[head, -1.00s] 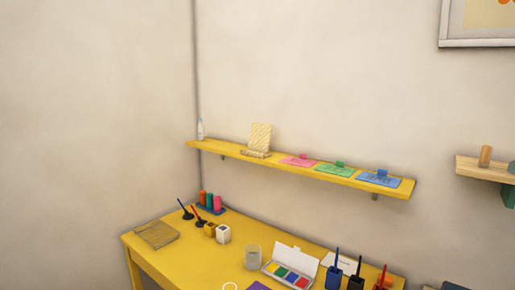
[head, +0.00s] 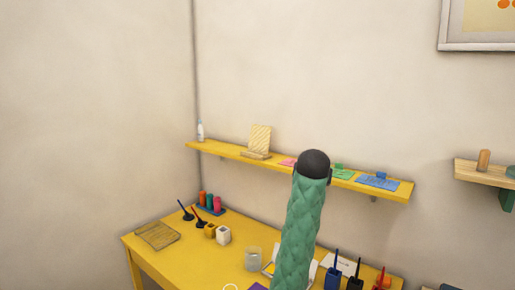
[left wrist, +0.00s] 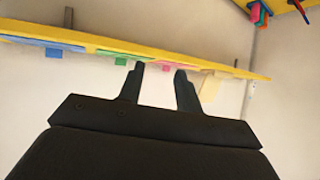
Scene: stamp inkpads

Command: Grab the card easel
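The card easel (head: 260,140), a pale yellow striped card on a wooden base, stands upright on the yellow wall shelf (head: 225,150). A pale cream shape that looks like it (left wrist: 210,88) shows in the upside-down left wrist view, right of the fingers. My left gripper (left wrist: 158,70) is open, its two dark fingers apart with nothing held between them. In the head view, my green-sleeved arm with a dark rounded end rises in front of the shelf, right of the easel; its fingers are hidden there. My right gripper is not in view.
A white bottle (head: 200,131) stands left of the easel. Pink (head: 287,162), green (head: 342,174) and blue (head: 378,183) clipped cards lie to the right. The yellow desk (head: 190,257) below holds brushes, ink bottles and a paint box. The wall above the shelf is bare.

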